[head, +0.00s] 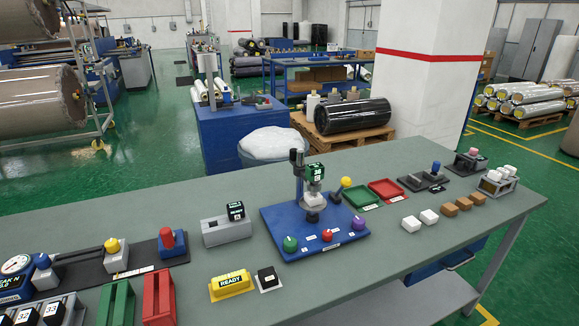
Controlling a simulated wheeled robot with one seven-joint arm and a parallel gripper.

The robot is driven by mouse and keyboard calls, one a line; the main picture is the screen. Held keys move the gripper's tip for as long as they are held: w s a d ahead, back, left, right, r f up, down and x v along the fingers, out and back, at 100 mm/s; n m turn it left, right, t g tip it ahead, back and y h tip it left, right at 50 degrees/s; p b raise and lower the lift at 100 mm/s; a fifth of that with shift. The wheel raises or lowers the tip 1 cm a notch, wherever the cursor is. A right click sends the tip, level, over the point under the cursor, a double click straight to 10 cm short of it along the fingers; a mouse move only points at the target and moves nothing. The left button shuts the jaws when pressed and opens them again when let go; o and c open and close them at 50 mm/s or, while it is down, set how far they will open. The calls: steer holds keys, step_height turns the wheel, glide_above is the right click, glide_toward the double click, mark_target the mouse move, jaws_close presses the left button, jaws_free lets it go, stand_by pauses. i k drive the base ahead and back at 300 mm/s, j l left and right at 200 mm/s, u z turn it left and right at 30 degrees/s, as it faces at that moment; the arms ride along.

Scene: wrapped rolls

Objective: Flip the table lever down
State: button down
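A blue-based press fixture (275,222) stands on the grey table (365,275). A short lever with a yellow knob (346,182) sticks up and to the right from its side. Another lever with a yellow knob (111,244) lies near level over a dark plate at the left. A small upright post with a blue knob (436,167) stands on a dark plate at the right. No label shows which of these is the table lever. My gripper is not in view.
Near the fixture are a yellow READY block (231,285), a grey block (226,231), green (349,198) and red (386,191) trays, and white (410,222) and brown (450,209) blocks. A gauge (16,276) stands far left.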

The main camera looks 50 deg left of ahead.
mark_target(346, 182)
steer(key=i+j+u, duration=0.1)
steer(key=u, duration=0.35)
steer(key=i+u, duration=0.3)
steer(key=u, duration=0.2)
steer(key=i+u, duration=0.2)
steer(key=u, duration=0.25)
steer(key=i+l+u, duration=0.15)
steer(key=u, duration=0.35)
steer(key=i, duration=0.05)
